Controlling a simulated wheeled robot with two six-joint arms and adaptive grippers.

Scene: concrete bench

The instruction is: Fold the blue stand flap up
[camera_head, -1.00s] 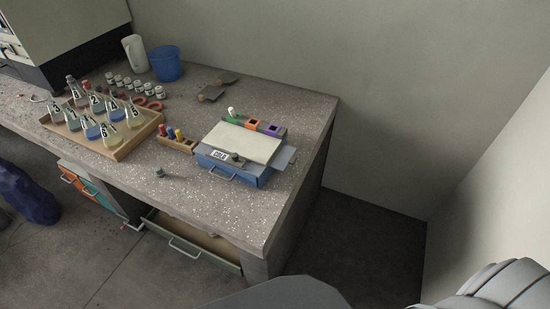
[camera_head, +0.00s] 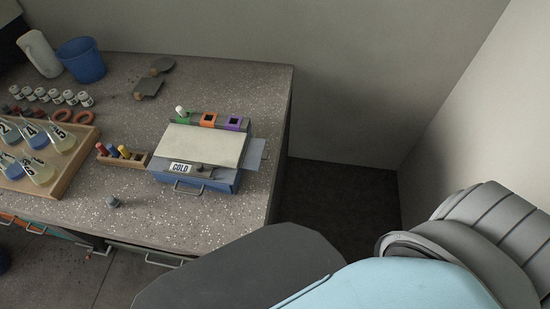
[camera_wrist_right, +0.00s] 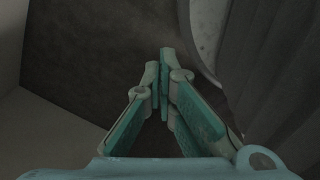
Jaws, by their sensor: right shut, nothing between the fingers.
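A blue box (camera_head: 222,185) with a cream top (camera_head: 205,145) and a "COLD" label (camera_head: 181,168) sits near the bench's right edge. A flat blue-grey plate (camera_head: 257,154) juts out level from its right side; it may be the flap, but I cannot tell for certain. A silver handle (camera_head: 188,189) is on the box's front. My right gripper (camera_wrist_right: 159,65) is shut and empty in the right wrist view, over dark floor and away from the box. The right gripper does not show in the head view. My left gripper is not in view.
Green, orange (camera_head: 208,120) and purple holders stand behind the box. A wooden rack (camera_head: 135,161) with coloured-cap tubes is left of it, and a flask tray (camera_head: 75,160) is farther left. A small grey knob-like piece (camera_head: 114,202) lies in front. Walls stand behind and right.

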